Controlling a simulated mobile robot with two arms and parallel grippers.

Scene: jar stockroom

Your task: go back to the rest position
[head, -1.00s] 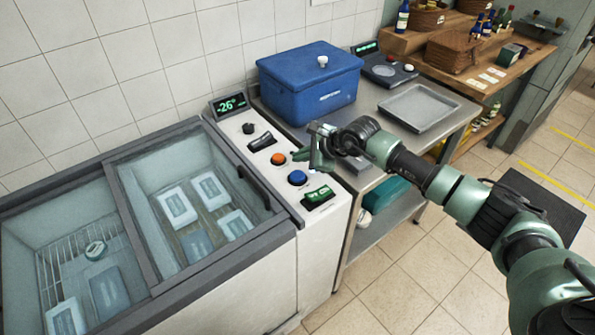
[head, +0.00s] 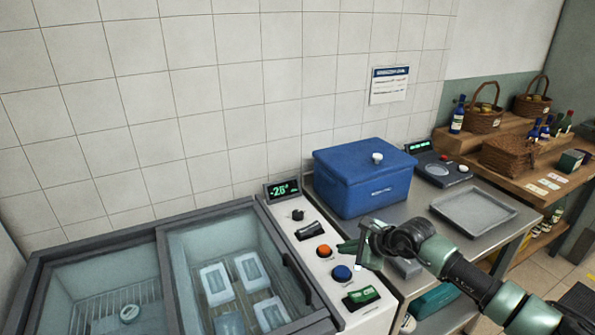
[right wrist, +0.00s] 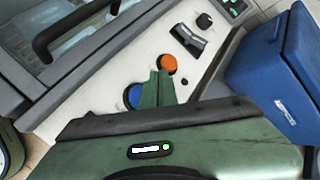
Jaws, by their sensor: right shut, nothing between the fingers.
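My right gripper (head: 352,250) is over the freezer's control panel (head: 327,269), beside the orange button (head: 324,251) and the blue button (head: 342,272). In the right wrist view its closed fingers (right wrist: 158,88) lie between the orange button (right wrist: 166,63) and the blue button (right wrist: 133,96). The fingers hold nothing. I cannot tell whether they touch the panel. My left gripper is in neither view.
The chest freezer (head: 164,232) with glass lids is at the left. A blue cooler box (head: 365,185), a metal tray (head: 473,209) and a scale (head: 441,168) stand on the steel table to the right. Wooden shelves with baskets are farther right.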

